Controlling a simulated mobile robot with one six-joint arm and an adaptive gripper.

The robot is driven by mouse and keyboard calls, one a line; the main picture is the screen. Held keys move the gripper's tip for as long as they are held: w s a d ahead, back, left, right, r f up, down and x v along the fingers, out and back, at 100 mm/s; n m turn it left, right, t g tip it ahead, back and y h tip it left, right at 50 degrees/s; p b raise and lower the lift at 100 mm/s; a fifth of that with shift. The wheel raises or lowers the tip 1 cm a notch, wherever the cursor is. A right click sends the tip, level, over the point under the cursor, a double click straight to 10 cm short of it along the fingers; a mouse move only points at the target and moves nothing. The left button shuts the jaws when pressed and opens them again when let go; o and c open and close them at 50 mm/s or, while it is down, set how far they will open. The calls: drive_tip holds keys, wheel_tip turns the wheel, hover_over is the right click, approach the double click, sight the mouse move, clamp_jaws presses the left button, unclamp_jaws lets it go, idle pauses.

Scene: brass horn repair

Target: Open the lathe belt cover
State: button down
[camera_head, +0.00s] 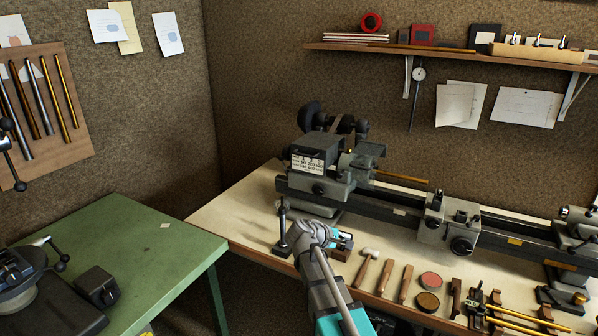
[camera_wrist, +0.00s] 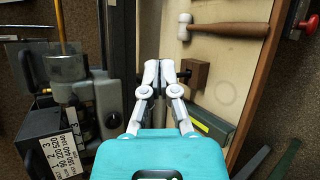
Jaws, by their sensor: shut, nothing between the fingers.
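The lathe (camera_head: 400,208) stands along the bench at the back wall. Its headstock, at the left end, carries a dark box-like cover (camera_head: 318,148) with a white number plate on its front. The same dark cover (camera_wrist: 35,135) and plate show at the lower left in the wrist view. I cannot tell surely whether the cover is fully closed. My gripper (camera_head: 345,238) is in front of and below the headstock, above the bench's front left part. In the wrist view my gripper (camera_wrist: 158,68) has its fingers together, empty and apart from the cover.
A hammer (camera_head: 368,256), wooden-handled tools and round tins lie along the bench front. The hammer (camera_wrist: 225,28) and a wooden block (camera_wrist: 193,74) show in the wrist view. A small upright stand (camera_head: 283,232) is left of my gripper. A green table (camera_head: 150,240) is at left.

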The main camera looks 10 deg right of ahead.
drive_tip(key=w+a+r+n+t+h+b, duration=0.1)
drive_tip(key=w+a+r+n+t+b, duration=0.3)
drive_tip(key=w+a+n+t, duration=0.3)
drive_tip(key=w+a+r+n+t+h+b, duration=0.2)
drive_tip(key=w+a+r+n+t+b, duration=0.2)
drive_tip(key=w+a+n+t, duration=0.3)
drive_tip(key=w+a+r+n, duration=0.1)
drive_tip(key=w+n, duration=0.3)
drive_tip(key=n, duration=0.1)
drive_tip(key=shift+w+a+n+t+b, duration=0.3)
drive_tip(key=shift+w+n, duration=0.05)
drive_tip(key=shift+n, duration=0.05)
drive_tip(key=shift+r, duration=0.1)
drive_tip(key=p, duration=0.4)
approach(306, 150)
drive_tip(key=w+r, duration=0.1)
drive_tip(key=shift+d+f+p+x, duration=0.1)
drive_tip(key=shift+p+x, duration=0.2)
drive_tip(key=shift+x, duration=0.35)
drive_tip(key=shift+d+f+p+x, duration=0.15)
drive_tip(key=shift+p+x, duration=0.1)
drive_tip(key=shift+x, duration=0.45)
drive_tip(key=shift+d+r, duration=0.15)
drive_tip(key=shift+r, duration=0.05)
